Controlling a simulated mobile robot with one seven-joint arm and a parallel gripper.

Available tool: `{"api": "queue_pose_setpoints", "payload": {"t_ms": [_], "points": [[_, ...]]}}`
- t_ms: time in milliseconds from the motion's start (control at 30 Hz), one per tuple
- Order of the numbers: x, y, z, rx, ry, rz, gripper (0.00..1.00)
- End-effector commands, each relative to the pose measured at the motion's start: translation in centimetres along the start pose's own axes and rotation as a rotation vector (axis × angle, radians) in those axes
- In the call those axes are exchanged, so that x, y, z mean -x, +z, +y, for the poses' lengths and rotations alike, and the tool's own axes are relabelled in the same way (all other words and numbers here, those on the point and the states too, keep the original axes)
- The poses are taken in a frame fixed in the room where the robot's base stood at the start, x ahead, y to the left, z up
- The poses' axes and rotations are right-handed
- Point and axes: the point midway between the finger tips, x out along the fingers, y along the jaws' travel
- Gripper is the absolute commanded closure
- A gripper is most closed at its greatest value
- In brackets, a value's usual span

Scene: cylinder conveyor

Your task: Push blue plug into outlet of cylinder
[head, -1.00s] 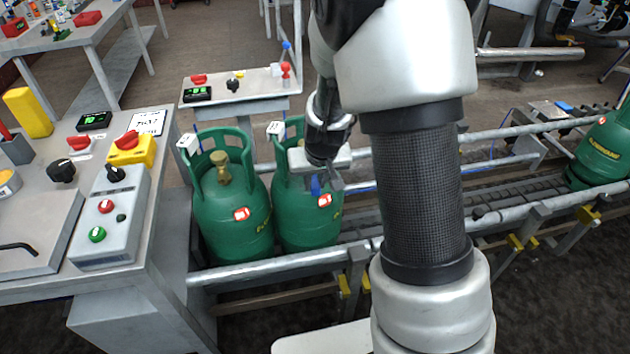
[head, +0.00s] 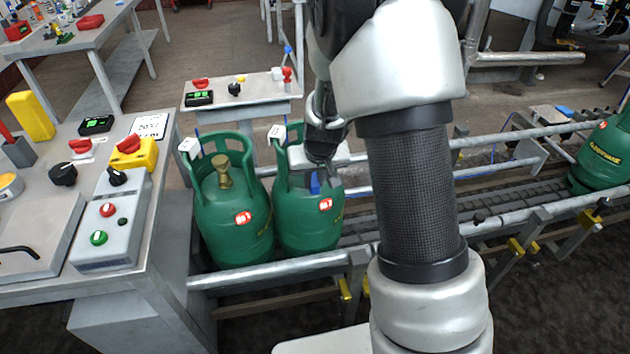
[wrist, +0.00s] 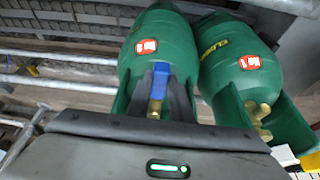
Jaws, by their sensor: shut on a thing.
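Two green cylinders stand side by side on the conveyor, the left one (head: 232,228) with its brass valve (head: 223,172) in plain view. The right cylinder (head: 305,222) has my gripper (head: 318,178) at the opening in its collar. My gripper is shut on the blue plug (head: 314,184), which also shows between the fingers in the wrist view (wrist: 160,80). A brass part (wrist: 154,108) shows right beside the plug there. The right cylinder's valve is mostly hidden by my gripper, and I cannot tell whether the plug is in its outlet.
Metal rails (head: 270,272) run along both sides of the conveyor. Another green cylinder (head: 603,155) stands far right. A control table with a grey button box (head: 108,225) is at left, and a small table (head: 240,92) stands behind the cylinders.

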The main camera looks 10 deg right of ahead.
Motion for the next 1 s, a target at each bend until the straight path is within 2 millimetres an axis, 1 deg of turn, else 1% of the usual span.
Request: {"api": "queue_pose_setpoints", "payload": {"t_ms": [200, 233, 300, 367, 633, 733, 867, 1000], "points": [[-0.2, -0.6, 0.0, 0.0, 0.0, 0.001, 1.0], [-0.2, -0.6, 0.0, 0.0, 0.0, 0.001, 0.79], [-0.2, -0.6, 0.0, 0.0, 0.0, 0.001, 0.67], [-0.2, -0.6, 0.0, 0.0, 0.0, 0.001, 0.59], [-0.1, -0.5, 0.0, 0.0, 0.0, 0.0, 0.59], [0.5, -0.6, 0.0, 0.001, 0.0, 0.002, 0.59], [2.5, -0.7, -0.1, 0.0, -0.001, 0.004, 0.59], [5.9, -0.8, -0.1, 0.001, -0.002, 0.005, 0.59]]}}
